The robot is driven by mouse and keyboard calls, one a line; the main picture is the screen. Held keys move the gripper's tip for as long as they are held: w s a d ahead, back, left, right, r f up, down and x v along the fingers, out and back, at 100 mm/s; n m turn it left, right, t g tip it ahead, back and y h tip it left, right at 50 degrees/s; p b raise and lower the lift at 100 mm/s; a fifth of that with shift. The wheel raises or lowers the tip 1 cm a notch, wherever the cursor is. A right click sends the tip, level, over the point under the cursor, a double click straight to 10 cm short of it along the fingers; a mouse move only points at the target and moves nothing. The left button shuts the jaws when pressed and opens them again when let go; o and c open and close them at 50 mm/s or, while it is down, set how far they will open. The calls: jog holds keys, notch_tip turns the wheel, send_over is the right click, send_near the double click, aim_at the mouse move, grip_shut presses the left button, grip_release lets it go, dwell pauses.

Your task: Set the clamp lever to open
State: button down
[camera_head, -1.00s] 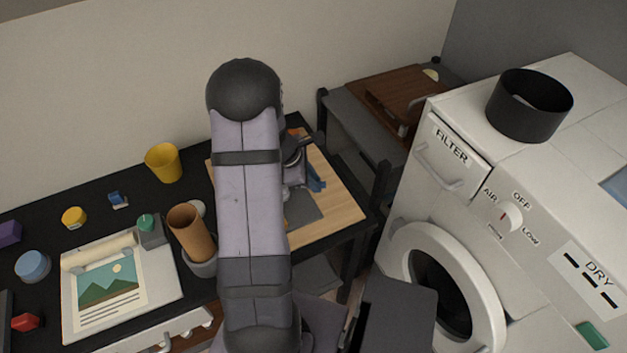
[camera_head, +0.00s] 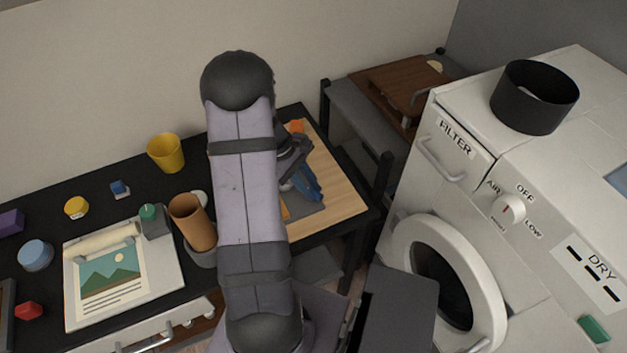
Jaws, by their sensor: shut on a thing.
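A blue bar (camera_head: 308,185), which looks like the clamp lever, stands over a dark grey plate (camera_head: 312,208) on the wooden board. My gripper (camera_head: 297,168) is at the upper end of the blue bar and shut on it; the exact contact is small and partly hidden. My arm covers the left part of the plate and whatever clamp body is there. A small orange piece (camera_head: 285,211) shows at the arm's edge, low on the plate.
The wooden board (camera_head: 345,198) lies on the black desk. Another orange piece (camera_head: 296,127) lies at its back. A brown cup (camera_head: 193,222), a yellow cup (camera_head: 166,153) and a picture sheet (camera_head: 112,281) are left of my arm. A washer-dryer (camera_head: 468,190) stands right.

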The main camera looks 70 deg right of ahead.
jog(key=a+m, duration=0.1)
jog(key=m+y, duration=0.1)
jog(key=shift+w+a+r+m, duration=0.1)
jog(key=shift+w+a+m, duration=0.3)
jog(key=shift+w+a+m+y+p, duration=0.2)
jog(key=shift+w+a+m+y, duration=0.15)
jog(key=shift+m, duration=0.4)
jog(key=shift+w+a+m+y+p, duration=0.15)
jog(key=shift+w+a+m+y, duration=0.2)
jog(key=shift+m, duration=0.4)
jog(key=shift+a, duration=0.15)
jog(key=c, duration=1.6)
grip_release()
jog(key=shift+c, duration=0.2)
jog(key=shift+w+r, duration=0.25)
jog(key=shift+r, duration=0.2)
jog(key=b+v, duration=0.1)
jog(key=v, duration=0.5)
jog(key=shift+r+b, duration=0.15)
jog(key=shift+b, duration=0.25)
jog(key=shift+s, duration=0.1)
